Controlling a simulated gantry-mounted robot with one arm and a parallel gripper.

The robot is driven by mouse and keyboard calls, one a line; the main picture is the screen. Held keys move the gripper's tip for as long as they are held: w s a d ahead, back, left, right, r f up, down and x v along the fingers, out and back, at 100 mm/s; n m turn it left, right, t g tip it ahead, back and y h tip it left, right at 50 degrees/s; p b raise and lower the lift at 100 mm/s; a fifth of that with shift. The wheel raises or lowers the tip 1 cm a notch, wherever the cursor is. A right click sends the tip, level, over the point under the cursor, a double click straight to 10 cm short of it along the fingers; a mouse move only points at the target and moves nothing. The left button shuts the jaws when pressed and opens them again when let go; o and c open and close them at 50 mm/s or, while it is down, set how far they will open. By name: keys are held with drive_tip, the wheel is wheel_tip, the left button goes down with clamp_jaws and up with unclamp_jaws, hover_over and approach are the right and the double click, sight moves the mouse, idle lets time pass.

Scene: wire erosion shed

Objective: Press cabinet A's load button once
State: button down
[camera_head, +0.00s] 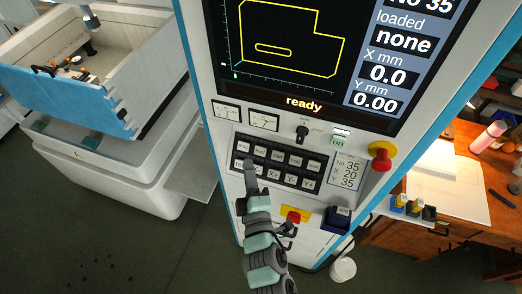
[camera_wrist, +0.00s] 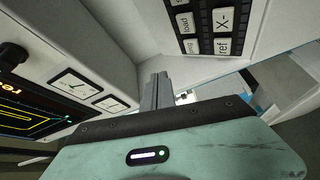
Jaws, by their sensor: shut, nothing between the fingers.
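The control cabinet (camera_head: 220,120) fills the middle of the head view; no letter naming it is legible. Its dark keypad (camera_head: 285,163) has two rows of pale buttons. The load button (camera_head: 261,151) appears to be second from the left in the upper row; it shows at the top of the wrist view (camera_wrist: 186,22). My gripper (camera_head: 249,164) is shut and empty, its tip over the keypad's lower left, hiding part of the lower row. In the wrist view my fingers (camera_wrist: 156,80) appear apart from the buttons. The screen (camera_head: 300,50) reads "ready", loaded "none", X 0.0, Y 0.00.
A red emergency knob (camera_head: 381,155) and a card (camera_head: 347,170) reading No 35, X 20, Y 35 are right of the keypad. A red knob on yellow (camera_head: 294,215) sits below. A black rotary switch (camera_head: 302,133) is above. An open tank (camera_head: 75,75) stands left.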

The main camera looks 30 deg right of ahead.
sight(257, 146)
drive_tip(key=w+d+f+b, duration=0.1)
drive_tip(key=w+d+f, duration=0.3)
drive_tip(key=f, duration=0.1)
drive_tip(key=shift+w+d, duration=0.4)
drive_tip(key=shift+w+d+f, duration=0.1)
idle(1.9)
drive_tip(key=shift+w+d+f, duration=0.15)
drive_tip(key=shift+w+d, duration=0.1)
drive_tip(key=shift+w+d+f+b, duration=0.2)
drive_tip(key=shift+w+f+b, duration=0.05)
drive_tip(key=shift+b, duration=0.2)
idle(0.6)
idle(0.4)
drive_tip(key=shift+s+a+r, duration=0.45)
drive_tip(key=shift+s, duration=0.05)
